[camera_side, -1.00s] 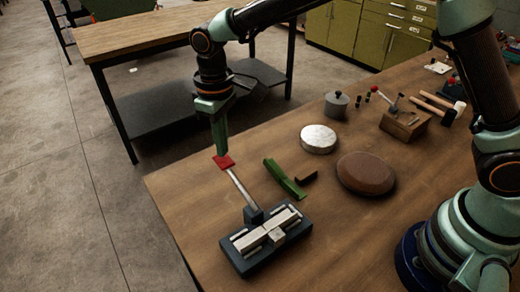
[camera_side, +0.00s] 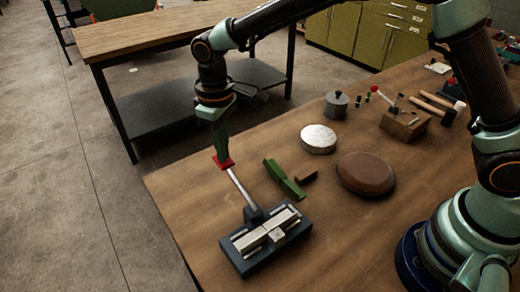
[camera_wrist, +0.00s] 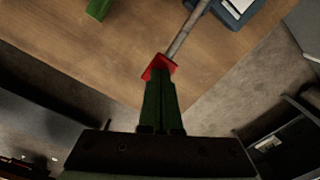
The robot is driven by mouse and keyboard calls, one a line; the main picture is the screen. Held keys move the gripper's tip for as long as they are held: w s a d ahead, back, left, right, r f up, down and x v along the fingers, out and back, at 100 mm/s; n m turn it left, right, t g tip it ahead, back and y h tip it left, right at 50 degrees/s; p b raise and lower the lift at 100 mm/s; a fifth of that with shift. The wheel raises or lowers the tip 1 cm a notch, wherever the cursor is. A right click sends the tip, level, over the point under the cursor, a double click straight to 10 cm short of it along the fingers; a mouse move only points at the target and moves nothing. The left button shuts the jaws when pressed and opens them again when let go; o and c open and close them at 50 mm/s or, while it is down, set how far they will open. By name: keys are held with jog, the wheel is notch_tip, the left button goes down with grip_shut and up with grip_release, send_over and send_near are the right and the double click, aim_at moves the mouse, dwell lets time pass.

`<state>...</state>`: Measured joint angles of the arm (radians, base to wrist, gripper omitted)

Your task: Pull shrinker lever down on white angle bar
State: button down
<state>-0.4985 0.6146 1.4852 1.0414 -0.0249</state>
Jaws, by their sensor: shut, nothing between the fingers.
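The shrinker (camera_side: 264,242) is a dark base with pale metal jaws near the table's front left edge. Its lever (camera_side: 239,187) is a steel rod with a red grip (camera_side: 223,163) at the tip, slanting up and to the left. My gripper (camera_side: 220,155) is shut and empty, pointing down with its fingertips at the red grip. In the wrist view, the green fingers (camera_wrist: 158,100) are together and meet the red grip (camera_wrist: 158,67); firm contact is hard to tell. I cannot make out a white angle bar apart from the pale jaws.
A green angled piece (camera_side: 284,178) and a small brown block (camera_side: 306,176) lie right of the lever. A round pale disc (camera_side: 318,139), a brown oval pad (camera_side: 365,173) and several tools are farther right. Open floor lies beyond the left edge.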

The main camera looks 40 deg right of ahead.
aim_at(225, 166)
jog(key=shift+s+f, duration=0.15)
jog(key=shift+f, duration=2.55)
jog(key=shift+r, duration=5.65)
